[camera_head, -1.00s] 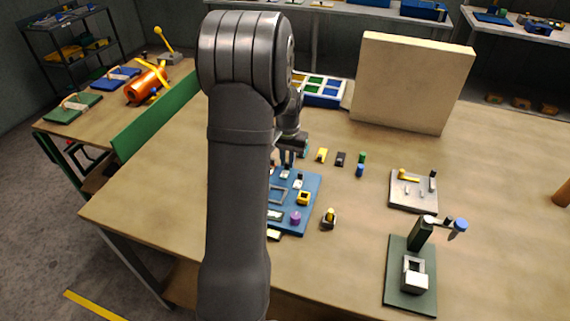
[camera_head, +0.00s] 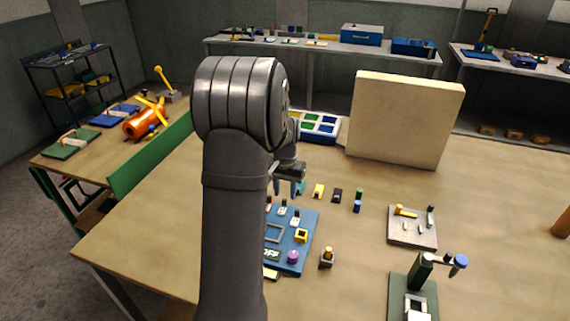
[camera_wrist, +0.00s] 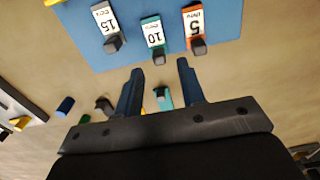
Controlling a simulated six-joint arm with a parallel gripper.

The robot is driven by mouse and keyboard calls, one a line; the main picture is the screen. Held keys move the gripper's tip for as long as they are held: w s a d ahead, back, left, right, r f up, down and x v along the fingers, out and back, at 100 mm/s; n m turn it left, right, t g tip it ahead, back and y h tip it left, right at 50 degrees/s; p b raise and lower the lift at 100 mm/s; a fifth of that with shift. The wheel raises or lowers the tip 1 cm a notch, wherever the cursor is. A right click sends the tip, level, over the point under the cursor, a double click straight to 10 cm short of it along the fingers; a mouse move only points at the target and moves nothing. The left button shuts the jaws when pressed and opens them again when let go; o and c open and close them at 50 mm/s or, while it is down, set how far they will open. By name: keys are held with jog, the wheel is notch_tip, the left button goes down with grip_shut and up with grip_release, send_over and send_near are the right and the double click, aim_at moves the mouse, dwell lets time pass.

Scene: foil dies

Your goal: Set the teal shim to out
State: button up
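A teal shim (camera_wrist: 151,31) marked 10, with a dark grey knob, is on the blue board (camera_wrist: 222,16) in the wrist view. It lies between a shim marked 15 (camera_wrist: 103,20) and an orange shim marked 5 (camera_wrist: 194,21). A second teal piece (camera_wrist: 165,102) with a grey knob is on the bare table and shows between my fingers. My gripper (camera_wrist: 160,64) is open, with nothing visible gripped, and its fingertips point towards the board's shim edge. The gripper (camera_head: 289,189) also shows in the head view, where my arm hides much of the blue board (camera_head: 291,264).
Small yellow (camera_head: 319,191) and black (camera_head: 337,195) pieces stand right of my gripper, with a blue cylinder (camera_head: 357,207). A cream upright panel (camera_head: 405,118) and a compartment tray (camera_head: 319,137) stand behind. A grey plate (camera_head: 413,238) lies to the right.

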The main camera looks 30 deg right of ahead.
notch_tip(320, 180, up, 15)
jog(key=shift+r, duration=0.15)
dwell(0.5)
notch_tip(320, 180, down, 18)
jog(key=shift+r, duration=0.2)
dwell(0.4)
notch_tip(320, 180, up, 18)
send_near(281, 212)
jog(key=d+f, duration=0.1)
jog(key=w+f, duration=0.1)
jog(key=f, duration=0.1)
jog(key=w+d+f, duration=0.1)
jog(key=f, duration=0.1)
jog(key=shift+w+d+f, duration=0.2)
jog(key=shift+d+f, duration=0.05)
jog(key=shift+d, duration=0.05)
jog(key=s+a, duration=0.2)
jog(key=shift+s+a, duration=0.25)
jog(key=shift+a, duration=0.05)
notch_tip(281, 212, up, 17)
jog(key=s+a+f, duration=0.1)
jog(key=s+f, duration=0.1)
jog(key=f, duration=0.2)
jog(key=s+a+f, duration=0.2)
jog(key=s+f, duration=0.1)
jog(key=f, duration=0.1)
jog(key=s+a+f, duration=0.2)
jog(key=f, duration=0.2)
jog(key=shift+s+f, duration=0.25)
jog(key=shift+f, duration=0.05)
